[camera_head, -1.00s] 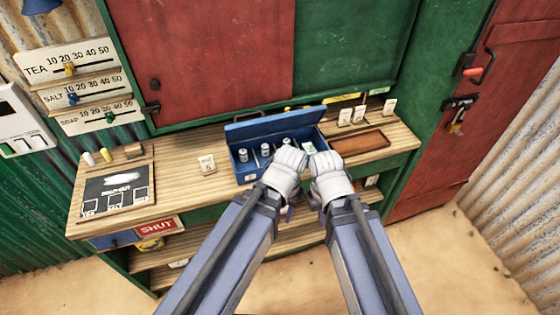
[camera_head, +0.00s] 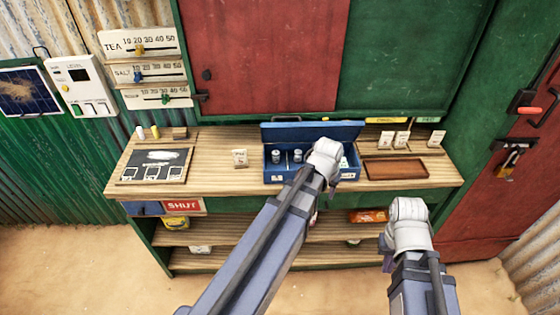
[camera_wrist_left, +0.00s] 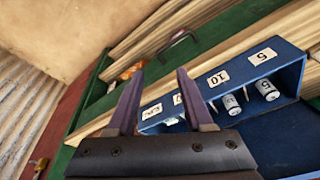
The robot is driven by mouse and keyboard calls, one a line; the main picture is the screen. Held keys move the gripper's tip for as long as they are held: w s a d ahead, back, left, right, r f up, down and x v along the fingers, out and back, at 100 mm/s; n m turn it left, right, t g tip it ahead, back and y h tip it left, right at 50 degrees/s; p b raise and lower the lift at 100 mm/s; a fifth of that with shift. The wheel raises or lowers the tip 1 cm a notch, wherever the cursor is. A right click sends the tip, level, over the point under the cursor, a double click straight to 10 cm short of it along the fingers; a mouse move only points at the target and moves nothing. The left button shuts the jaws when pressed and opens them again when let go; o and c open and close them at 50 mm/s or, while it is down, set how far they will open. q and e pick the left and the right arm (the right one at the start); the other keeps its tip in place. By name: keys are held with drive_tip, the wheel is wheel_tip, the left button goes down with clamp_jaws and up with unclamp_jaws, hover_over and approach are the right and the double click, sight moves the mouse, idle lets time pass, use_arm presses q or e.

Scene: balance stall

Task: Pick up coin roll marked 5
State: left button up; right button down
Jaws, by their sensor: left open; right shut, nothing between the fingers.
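The blue cash box (camera_head: 350,174) stands open on the counter. Two small pale coin rolls (camera_head: 276,156) and (camera_head: 298,156) stand in its left compartments. In the left wrist view, a roll (camera_wrist_left: 267,89) sits beside the label 5 (camera_wrist_left: 262,56), and another roll (camera_wrist_left: 232,104) beside the label 10 (camera_wrist_left: 218,78). The marks on the rolls are too small to read. My left gripper (camera_wrist_left: 158,80) is open and empty over the box's right part, hiding some of the inside. My right gripper (camera_head: 387,258) is shut and empty, away from the box at lower right.
The box's raised lid (camera_head: 312,131) stands behind the compartments. A brown tray (camera_head: 396,168) and several small cards are to the right. A price card (camera_head: 240,157) and a dark board (camera_head: 155,166) are to the left.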

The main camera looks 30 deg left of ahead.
use_arm(q)
drive_tip(key=w+a+n+t+b, duration=0.2)
drive_tip(key=w+a, duration=0.4)
drive_tip(key=a, duration=0.6)
drive_tip(key=n+t+y, duration=0.1)
drive_tip(key=n+y, duration=0.1)
hover_over(275, 154)
drive_tip(key=s+d, duration=0.1)
drive_tip(key=s, duration=0.2)
drive_tip(key=shift+w+f+b, duration=0.2)
drive_tip(key=shift+f+b, duration=0.35)
drive_tip(key=shift+b, duration=0.1)
drive_tip(key=shift+w+f+b, duration=0.2)
drive_tip(key=shift+f+b, duration=0.3)
drive_tip(key=shift+b, duration=0.1)
drive_tip(key=shift+w+b+x, duration=0.25)
drive_tip(key=shift+b+x, duration=2.15)
drive_tip(key=shift+x, duration=0.65)
drive_tip(key=shift+r, duration=0.25)
clamp_jaws()
